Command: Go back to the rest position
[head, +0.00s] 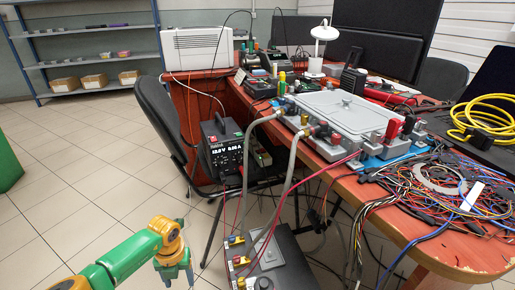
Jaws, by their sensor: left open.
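My left arm, green and orange, comes in at the lower left over the tiled floor. My left gripper (176,274) hangs at its end, pointing down near the bottom edge, open and with nothing seen in it. It is left of the black box and clear of the hoses and table. Two grey coolant hoses (246,150) run from fittings beside a grey metal plate unit (340,108) on the table down toward the black box (284,262) with coloured connectors. Their lower ends are partly hard to make out. My right gripper is not in view.
The red-brown table (470,250) fills the right side, with tangled wires (430,190) and a yellow cable coil (484,118). A black chair (158,115) and a black power unit (222,145) stand beyond my arm. The tiled floor (75,180) at left is free.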

